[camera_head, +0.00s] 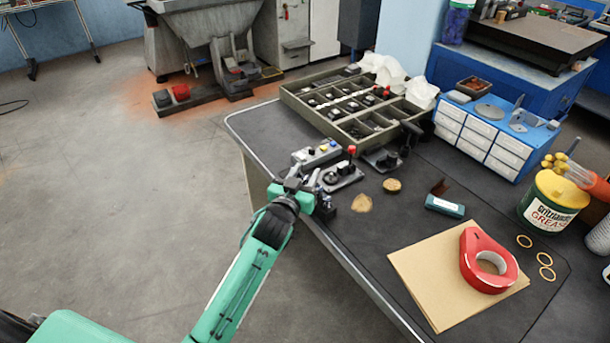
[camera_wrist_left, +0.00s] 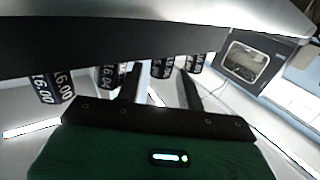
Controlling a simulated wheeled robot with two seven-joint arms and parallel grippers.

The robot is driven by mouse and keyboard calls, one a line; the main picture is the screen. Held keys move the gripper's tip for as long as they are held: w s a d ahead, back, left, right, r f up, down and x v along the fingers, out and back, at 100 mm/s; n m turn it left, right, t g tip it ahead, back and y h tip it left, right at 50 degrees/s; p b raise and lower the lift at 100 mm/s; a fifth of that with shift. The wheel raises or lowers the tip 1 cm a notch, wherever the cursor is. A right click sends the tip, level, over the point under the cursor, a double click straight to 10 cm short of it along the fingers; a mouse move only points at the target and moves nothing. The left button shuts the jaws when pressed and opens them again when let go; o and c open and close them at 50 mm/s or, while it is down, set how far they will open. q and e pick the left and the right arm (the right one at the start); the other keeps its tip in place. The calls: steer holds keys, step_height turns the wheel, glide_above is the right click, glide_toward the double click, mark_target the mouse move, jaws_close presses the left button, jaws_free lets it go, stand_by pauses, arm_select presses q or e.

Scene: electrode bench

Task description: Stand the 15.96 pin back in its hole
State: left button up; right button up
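My left gripper (camera_head: 312,188) is over the bench's near left edge in the head view. In the left wrist view its two dark fingers (camera_wrist_left: 160,80) stand apart with a visible gap, and I see nothing clamped between them. Several dark pin caps with white numbers sit in a row past the fingertips, along a dark bar (camera_wrist_left: 100,45). A cap at the left (camera_wrist_left: 62,85) reads 16.00, and another (camera_wrist_left: 108,76) seems to read 16.04. One cap (camera_wrist_left: 163,67) shows between the fingers, its number unclear. I cannot make out the 15.96 pin or its hole. My right gripper is not in view.
A compartment tray (camera_head: 350,128) stands behind. Cardboard (camera_head: 428,275) and a red tape dispenser (camera_head: 478,247) lie to the right.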

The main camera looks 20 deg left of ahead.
arm_select(q)
steer(key=shift+d+f, duration=0.15)
steer(key=shift+f, duration=0.2)
steer(key=shift+s+f, duration=0.1)
steer(key=shift+f, duration=0.05)
steer(key=s+a, duration=0.1)
steer(key=s, duration=1.2)
steer(key=shift+s+a+r, duration=0.15)
steer(key=shift+s+r, duration=0.15)
steer(key=shift+r, duration=0.15)
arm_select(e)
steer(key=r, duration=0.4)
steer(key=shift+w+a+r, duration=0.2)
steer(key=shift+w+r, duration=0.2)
arm_select(q)
steer(key=shift+r, duration=0.1)
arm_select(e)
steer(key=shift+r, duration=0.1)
arm_select(q)
step_height(320, 180, up, 5)
steer(key=p, duration=0.5)
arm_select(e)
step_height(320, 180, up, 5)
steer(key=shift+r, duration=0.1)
